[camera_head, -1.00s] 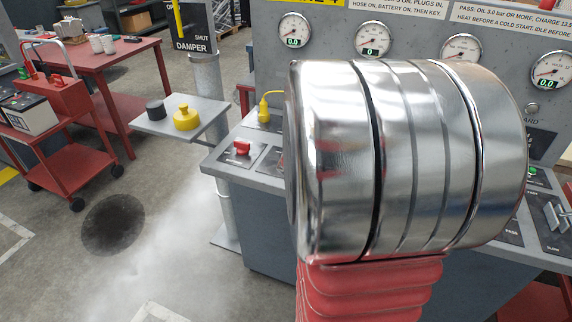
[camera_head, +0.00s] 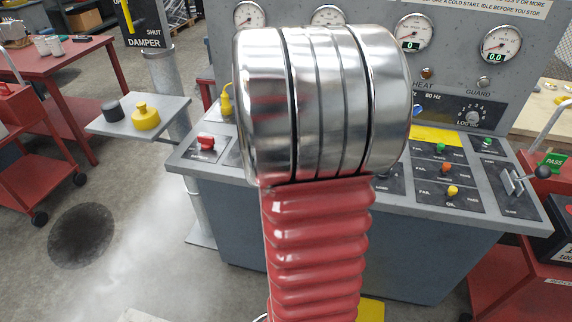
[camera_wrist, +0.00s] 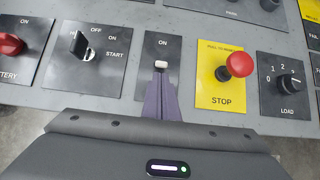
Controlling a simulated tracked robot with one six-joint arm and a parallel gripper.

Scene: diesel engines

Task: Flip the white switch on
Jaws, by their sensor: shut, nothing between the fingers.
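The white switch (camera_wrist: 161,65) is a small white toggle on a dark plate in the wrist view, with ON printed above it. My gripper (camera_wrist: 160,78) is shut and empty. Its narrow purple fingers point up the picture, with their tips right at the switch's lower side. I cannot tell whether they touch it. In the head view my own arm hides the switch and my gripper.
In the wrist view, a key switch (camera_wrist: 88,48) is left of the white switch. A red STOP button (camera_wrist: 238,65) and a LOAD knob (camera_wrist: 291,82) are right. A red battery knob (camera_wrist: 10,44) is far left. A side shelf holds a yellow object (camera_head: 145,116).

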